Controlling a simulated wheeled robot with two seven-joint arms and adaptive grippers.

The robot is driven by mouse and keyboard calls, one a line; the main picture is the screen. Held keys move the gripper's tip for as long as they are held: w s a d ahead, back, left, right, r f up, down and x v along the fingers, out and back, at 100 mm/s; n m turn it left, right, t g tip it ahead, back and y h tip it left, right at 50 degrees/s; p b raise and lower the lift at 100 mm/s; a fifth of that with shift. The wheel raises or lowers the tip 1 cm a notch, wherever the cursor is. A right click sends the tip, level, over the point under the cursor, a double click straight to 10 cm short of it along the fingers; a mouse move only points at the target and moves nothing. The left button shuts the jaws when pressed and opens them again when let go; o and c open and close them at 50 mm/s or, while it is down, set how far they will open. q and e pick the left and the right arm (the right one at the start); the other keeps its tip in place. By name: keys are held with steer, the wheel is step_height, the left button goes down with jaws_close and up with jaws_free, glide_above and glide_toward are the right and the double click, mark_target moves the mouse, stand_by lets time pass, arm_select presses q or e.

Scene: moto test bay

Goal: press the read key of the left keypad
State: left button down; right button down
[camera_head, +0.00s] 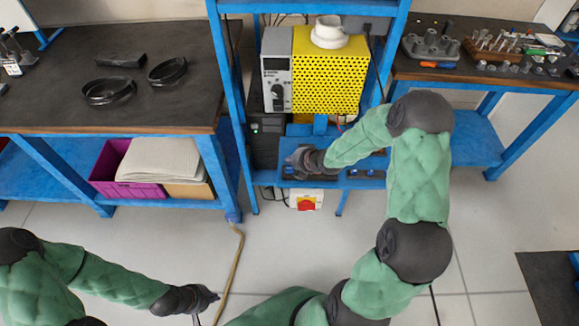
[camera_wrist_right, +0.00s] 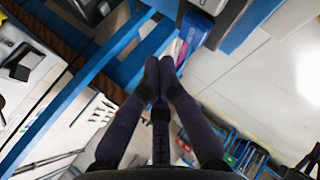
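My right arm reaches over to the blue panel (camera_head: 329,183) under the yellow perforated box. My right gripper (camera_head: 296,160) is over the panel's left part, with its fingers pointing left. In the right wrist view its two dark fingertips (camera_wrist_right: 159,64) are together with nothing seen between them. Small dark units with blue faces sit along the panel, one (camera_head: 289,171) just below the gripper. I cannot make out which is the left keypad, nor its read key; the hand covers part of that area. My left gripper (camera_head: 203,298) hangs over the floor at lower left, its fingers too small to judge.
A grey meter unit (camera_head: 276,82) and the yellow box (camera_head: 327,78) stand above the panel within a blue frame (camera_head: 227,85). A red-and-yellow switch (camera_head: 306,200) is below. Dark workbenches (camera_head: 180,105) flank the frame. The floor in front is mostly clear.

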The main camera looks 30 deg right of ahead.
mark_target(291, 169)
steer(key=shift+r+p, duration=0.9)
steer(key=shift+r, duration=0.7)
steer(key=s+a+f+m+g+y, duration=0.1)
steer(key=s+a+f+m+g, duration=0.1)
steer(key=s+a+f+m, duration=0.45)
steer(key=s+a+f+m+g, duration=0.3)
steer(key=s+a+f+m, duration=0.2)
steer(key=s+a+m, duration=0.3)
steer(key=s+a+f+m+g+y, duration=0.1)
steer(key=s+a+f+m+g, duration=0.2)
steer(key=s+a+f+m, duration=0.3)
steer(key=s+a+m, duration=0.2)
steer(key=s, duration=0.1)
steer(key=shift+s+a+f+g, duration=0.15)
steer(key=shift+a+f+g, duration=0.05)
steer(key=shift+a+g, duration=0.1)
steer(key=shift+d, duration=0.1)
